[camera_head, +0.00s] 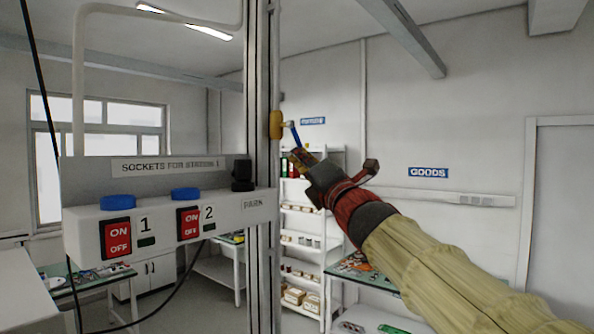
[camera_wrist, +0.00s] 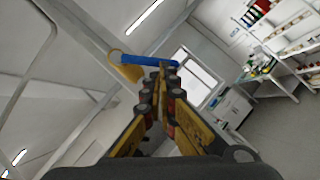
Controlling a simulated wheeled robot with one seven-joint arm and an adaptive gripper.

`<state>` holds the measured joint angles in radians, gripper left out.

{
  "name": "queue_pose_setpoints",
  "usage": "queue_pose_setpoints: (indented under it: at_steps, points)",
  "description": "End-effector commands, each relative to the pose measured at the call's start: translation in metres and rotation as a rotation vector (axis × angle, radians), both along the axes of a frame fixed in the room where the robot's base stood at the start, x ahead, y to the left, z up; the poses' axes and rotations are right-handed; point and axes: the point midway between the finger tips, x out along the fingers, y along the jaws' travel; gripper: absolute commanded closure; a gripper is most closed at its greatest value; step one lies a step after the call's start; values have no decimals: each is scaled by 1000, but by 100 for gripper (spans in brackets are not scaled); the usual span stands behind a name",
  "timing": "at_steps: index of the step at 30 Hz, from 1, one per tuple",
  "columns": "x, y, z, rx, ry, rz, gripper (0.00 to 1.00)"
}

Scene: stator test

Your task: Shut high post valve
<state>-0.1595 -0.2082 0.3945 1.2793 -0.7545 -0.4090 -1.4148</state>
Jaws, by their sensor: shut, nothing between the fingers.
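The high post valve has a yellow body (camera_head: 276,124) mounted on the upper part of the grey metal post (camera_head: 262,200). Its blue lever (camera_head: 295,134) sticks out to the right and slants down. In the wrist view the yellow body (camera_wrist: 127,69) is left of centre and the blue lever (camera_wrist: 143,61) runs across to the right. My gripper (camera_head: 298,154) is at the lever's lower end, with its fingers shut and empty. In the wrist view the fingertips (camera_wrist: 163,70) meet at the lever's right end. I cannot tell whether they touch it.
A socket box (camera_head: 160,215) with two red switches and blue caps is fixed left of the post. A black cable hangs below it. White shelves (camera_head: 305,225) and a workbench stand behind my arm. A blue GOODS sign (camera_head: 428,173) is on the back wall.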

Motion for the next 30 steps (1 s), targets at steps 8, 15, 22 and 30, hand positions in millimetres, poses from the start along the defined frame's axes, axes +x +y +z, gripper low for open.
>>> queue_pose_setpoints:
  at_steps: [8, 15, 22, 30]
  points:
    - [13, -10, -3, -128, -163, -2, 100]
    - [21, -17, 4, -223, -286, -2, 100]
    - [27, -21, 10, -304, -390, -1, 100]
    - [33, -26, 17, -384, -492, -1, 100]
